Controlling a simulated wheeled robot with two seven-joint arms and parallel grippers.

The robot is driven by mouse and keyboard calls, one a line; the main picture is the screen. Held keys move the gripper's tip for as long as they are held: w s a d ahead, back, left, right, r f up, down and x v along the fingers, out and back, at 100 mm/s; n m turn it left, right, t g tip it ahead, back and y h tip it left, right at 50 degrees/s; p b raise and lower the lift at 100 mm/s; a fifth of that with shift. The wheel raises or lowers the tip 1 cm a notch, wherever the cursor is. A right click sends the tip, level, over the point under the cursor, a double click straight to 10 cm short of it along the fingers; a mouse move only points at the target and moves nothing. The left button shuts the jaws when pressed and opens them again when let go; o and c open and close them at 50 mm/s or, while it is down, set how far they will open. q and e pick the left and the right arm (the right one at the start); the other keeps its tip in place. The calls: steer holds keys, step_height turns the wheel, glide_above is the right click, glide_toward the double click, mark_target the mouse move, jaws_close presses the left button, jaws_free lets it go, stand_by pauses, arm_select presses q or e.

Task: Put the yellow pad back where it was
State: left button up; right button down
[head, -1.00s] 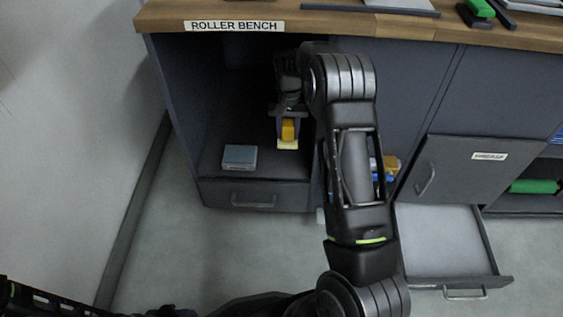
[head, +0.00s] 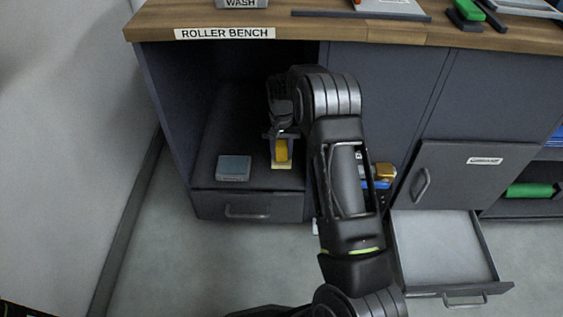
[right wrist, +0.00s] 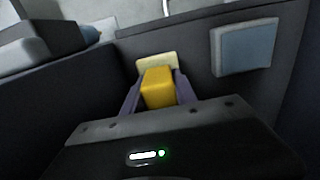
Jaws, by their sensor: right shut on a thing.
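The yellow pad (head: 281,151) has a yellow block grip on a pale cream base. It is inside the open bay under the bench, near the bay's front. My right gripper (head: 281,149) is shut on the block, with one finger on each side. In the right wrist view the yellow pad (right wrist: 158,87) sits between the fingers, its cream base beyond them. I cannot tell whether the base touches the bay floor (head: 215,140). A blue-grey pad (head: 234,168) lies to its left, and also shows in the right wrist view (right wrist: 245,47). My left gripper is out of view.
The bay has a dark left wall and a drawer (head: 247,206) below. The bench top (head: 300,27) overhangs it. To the right, an open drawer (head: 444,250) sticks out over the floor. Yellow and blue items (head: 382,175) show partly behind my right arm.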

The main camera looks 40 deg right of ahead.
mark_target(281, 162)
steer(key=shift+f+b, duration=0.85)
steer(key=shift+f, duration=1.55)
steer(key=c, duration=1)
jaws_free()
steer(key=shift+f, duration=0.15)
steer(key=shift+o, duration=0.2)
steer(key=shift+r+p, duration=1.45)
steer(key=shift+r, duration=2.45)
